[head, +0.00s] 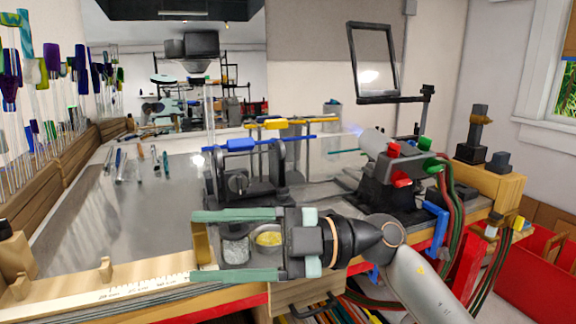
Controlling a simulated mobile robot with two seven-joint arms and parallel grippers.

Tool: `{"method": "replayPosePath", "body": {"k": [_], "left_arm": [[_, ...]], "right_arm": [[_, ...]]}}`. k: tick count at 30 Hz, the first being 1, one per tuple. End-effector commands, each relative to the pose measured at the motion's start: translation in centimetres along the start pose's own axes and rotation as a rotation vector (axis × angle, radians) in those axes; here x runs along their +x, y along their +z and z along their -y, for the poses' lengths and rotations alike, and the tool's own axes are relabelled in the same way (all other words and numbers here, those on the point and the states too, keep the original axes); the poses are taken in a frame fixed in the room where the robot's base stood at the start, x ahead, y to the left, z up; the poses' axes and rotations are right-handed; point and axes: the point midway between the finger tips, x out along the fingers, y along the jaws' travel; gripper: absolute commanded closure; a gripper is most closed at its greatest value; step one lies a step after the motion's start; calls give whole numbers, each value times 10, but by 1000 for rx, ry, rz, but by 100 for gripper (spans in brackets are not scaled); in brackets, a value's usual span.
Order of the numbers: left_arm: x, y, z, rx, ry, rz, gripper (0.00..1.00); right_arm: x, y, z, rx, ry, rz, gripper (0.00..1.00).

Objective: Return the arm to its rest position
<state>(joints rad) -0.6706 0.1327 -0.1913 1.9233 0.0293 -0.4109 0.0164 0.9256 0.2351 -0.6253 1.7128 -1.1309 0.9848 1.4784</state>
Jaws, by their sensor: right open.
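My right gripper (205,245) is in the lower middle of the head view. Its arm comes in from the lower right, and its two pale green fingers point left. The fingers are wide apart with nothing held between them. Below and behind them are two small round containers, one with clear bits (236,250) and one with yellow contents (269,239). I cannot tell how high the gripper is above the bench. My left gripper is not in view.
The grey bench top (160,205) is largely clear at left. A torch burner (390,165) with red and green knobs stands at right. A dark stand (245,180) with blue bars is behind the gripper. A wooden ruler (130,290) lies along the front edge. Coloured glass rods (80,70) stand at far left.

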Motion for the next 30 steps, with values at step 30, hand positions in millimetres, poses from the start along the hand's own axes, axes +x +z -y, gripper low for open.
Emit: {"method": "replayPosePath", "body": {"k": [30], "left_arm": [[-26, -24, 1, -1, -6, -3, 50]], "right_arm": [[-264, 196, 372, 1023, 1275, 1078, 31]]}}
